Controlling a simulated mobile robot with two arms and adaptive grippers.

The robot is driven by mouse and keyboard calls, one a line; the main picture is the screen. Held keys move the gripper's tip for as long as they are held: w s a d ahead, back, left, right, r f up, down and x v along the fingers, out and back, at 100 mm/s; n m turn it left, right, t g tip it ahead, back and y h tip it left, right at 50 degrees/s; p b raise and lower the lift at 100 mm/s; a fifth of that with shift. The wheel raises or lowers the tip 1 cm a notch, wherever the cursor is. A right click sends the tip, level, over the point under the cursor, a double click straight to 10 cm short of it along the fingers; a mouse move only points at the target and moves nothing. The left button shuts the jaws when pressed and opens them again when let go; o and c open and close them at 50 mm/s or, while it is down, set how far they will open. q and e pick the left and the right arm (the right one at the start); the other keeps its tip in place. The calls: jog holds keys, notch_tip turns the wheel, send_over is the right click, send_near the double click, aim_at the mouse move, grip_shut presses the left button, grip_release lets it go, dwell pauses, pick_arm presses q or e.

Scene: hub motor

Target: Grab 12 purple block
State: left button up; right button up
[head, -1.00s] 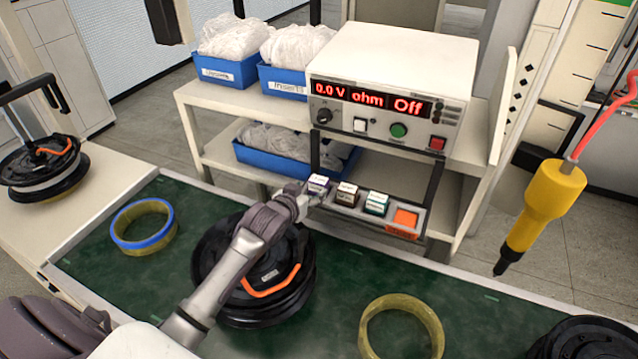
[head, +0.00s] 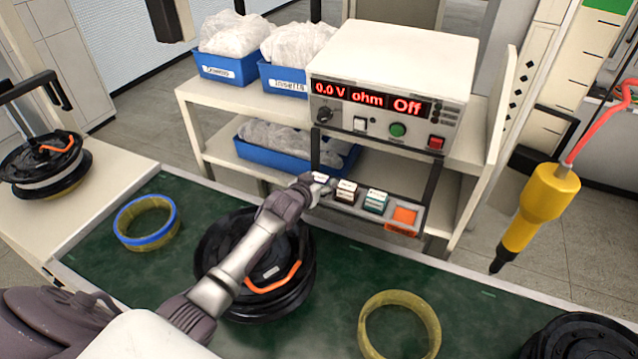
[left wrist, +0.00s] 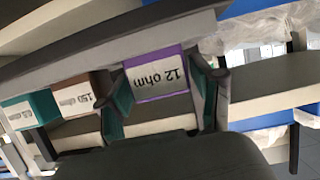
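The purple block (left wrist: 155,82), labelled "12 ohm", sits in the left slot of the block holder (head: 375,216) under the meter. In the head view only a bit of its white top (head: 320,177) shows behind my left gripper (head: 318,188). In the left wrist view, my left gripper (left wrist: 165,100) has its two teal-padded fingers spread, one on each side of the purple block. I cannot tell whether the pads touch it. A brown block (head: 346,190), labelled "150 ohm", and a teal block (head: 376,200) stand beside it. My right gripper is out of view.
The meter (head: 390,75) reads 0.0 V, ohm, Off. An orange square (head: 404,215) ends the holder row. A black hub motor (head: 255,270) lies below my left arm, with yellow rings (head: 398,325) on the green mat. A yellow screwdriver (head: 540,210) hangs at right.

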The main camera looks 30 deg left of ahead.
pick_arm(q)
jog(key=c, duration=0.8)
jog(key=shift+c, duration=0.4)
jog(key=shift+r, duration=0.1)
